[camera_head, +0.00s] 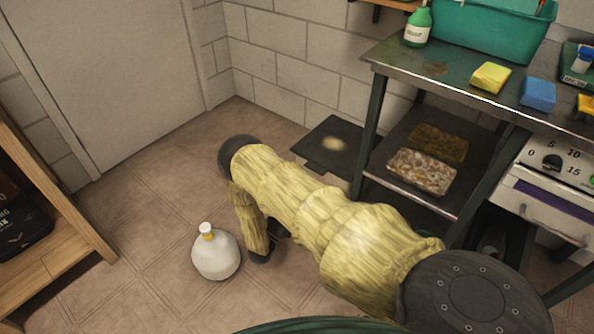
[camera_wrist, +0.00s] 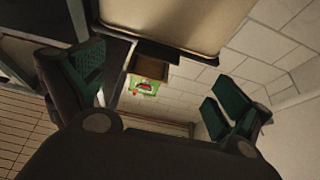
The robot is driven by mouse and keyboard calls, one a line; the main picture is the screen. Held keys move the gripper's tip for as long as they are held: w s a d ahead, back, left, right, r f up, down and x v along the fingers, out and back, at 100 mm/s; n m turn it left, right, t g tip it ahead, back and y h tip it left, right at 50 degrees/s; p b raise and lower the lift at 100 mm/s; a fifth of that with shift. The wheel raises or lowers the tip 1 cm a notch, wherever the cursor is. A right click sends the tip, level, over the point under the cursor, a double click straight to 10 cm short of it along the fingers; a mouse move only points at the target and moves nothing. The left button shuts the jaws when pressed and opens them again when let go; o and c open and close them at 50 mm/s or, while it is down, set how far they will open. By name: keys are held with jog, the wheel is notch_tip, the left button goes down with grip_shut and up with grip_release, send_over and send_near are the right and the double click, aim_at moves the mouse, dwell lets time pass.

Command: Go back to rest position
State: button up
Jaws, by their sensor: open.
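My gripper (camera_wrist: 158,88) shows in the wrist view with its two green-padded fingers spread wide apart. Nothing is between them. In the head view my yellow arm is bent over the floor beside the metal workbench (camera_head: 440,82), and its forearm hangs down.
The bench holds a green bottle (camera_head: 418,26), a teal bin (camera_head: 490,30), a yellow sponge (camera_head: 491,77) and a blue sponge (camera_head: 538,94). Its lower shelf bears two slabs. A wooden shelf (camera_head: 75,235) stands at left. A dark plate (camera_head: 325,140) lies by the wall.

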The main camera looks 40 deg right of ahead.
dwell(0.4)
jog(key=s+a+f+n+t+y, duration=0.2)
jog(key=s+a+f+n+y, duration=0.75)
jog(key=y, duration=0.65)
jog(key=s+a+r+n+g+y, duration=0.35)
jog(key=s+a, duration=0.35)
jog(key=s, duration=0.5)
jog(key=s+a+r+n+g+y, duration=0.25)
jog(key=s+a+r+g, duration=0.35)
jog(key=s, duration=0.6)
notch_tip(320, 180, up, 24)
jog(key=t+p, duration=0.2)
jog(key=p, duration=2.3)
jog(key=shift+w+a+r+p, duration=0.15)
jog(key=shift+a+p, duration=0.15)
jog(key=shift+a, duration=0.15)
jog(key=shift+m, duration=0.25)
